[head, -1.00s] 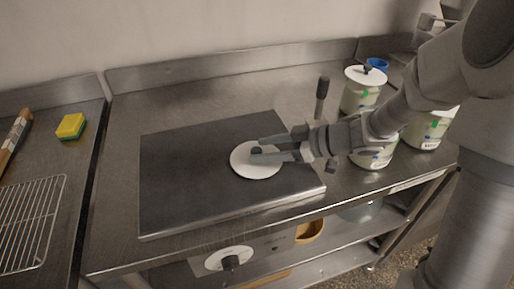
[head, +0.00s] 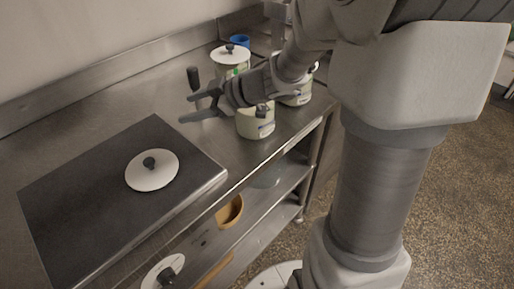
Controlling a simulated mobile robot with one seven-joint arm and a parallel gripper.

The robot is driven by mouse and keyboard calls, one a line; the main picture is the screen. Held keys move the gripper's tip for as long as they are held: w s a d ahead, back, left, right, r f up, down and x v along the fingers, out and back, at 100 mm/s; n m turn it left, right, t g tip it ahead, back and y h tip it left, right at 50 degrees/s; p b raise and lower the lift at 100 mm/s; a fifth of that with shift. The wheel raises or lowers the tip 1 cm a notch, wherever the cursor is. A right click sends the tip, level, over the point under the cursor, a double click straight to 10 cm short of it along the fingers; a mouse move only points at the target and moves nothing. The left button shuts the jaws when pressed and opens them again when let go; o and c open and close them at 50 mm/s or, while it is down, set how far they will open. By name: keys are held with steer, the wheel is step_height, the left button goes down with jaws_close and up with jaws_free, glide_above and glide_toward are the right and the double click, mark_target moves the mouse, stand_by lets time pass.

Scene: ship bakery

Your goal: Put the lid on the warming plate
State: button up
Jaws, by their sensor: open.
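The white round lid (head: 152,171) with a black knob lies flat on the dark warming plate (head: 85,205), near the plate's right end. My gripper (head: 182,108) is open and empty, above the steel counter beyond the plate's right corner. It is apart from the lid. Part of a pale green canister (head: 256,122) shows just below my gripper.
A canister with a white lid (head: 231,55) and a blue cup (head: 239,41) stand at the back. Another canister (head: 297,92) stands to the right. An upright black handle (head: 194,78) is close to my gripper. Shelves with a yellow-brown bowl (head: 230,211) lie below the counter.

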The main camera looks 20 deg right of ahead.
steer(key=w+d+r+m+t+h, duration=0.2)
steer(key=d+r+m+t+h, duration=0.3)
steer(key=d+r+h, duration=0.25)
steer(key=s+d+r+m+g+h, duration=0.1)
steer(key=s+d+r+m+h, duration=0.1)
steer(key=s+d+m+h, duration=0.3)
steer(key=s+a+f+m+g+y, duration=0.1)
steer(key=s+a+f+g, duration=0.1)
steer(key=s, duration=0.8)
steer(key=s+a+f+m+g+y, duration=0.2)
steer(key=s+g, duration=0.2)
steer(key=s, duration=0.5)
steer(key=shift+s+a+f+m, duration=0.3)
steer(key=shift+s+f, duration=0.1)
step_height(320, 180, up, 6)
steer(key=p, duration=0.6)
steer(key=shift+r+p, duration=0.25)
steer(key=shift+p, duration=0.05)
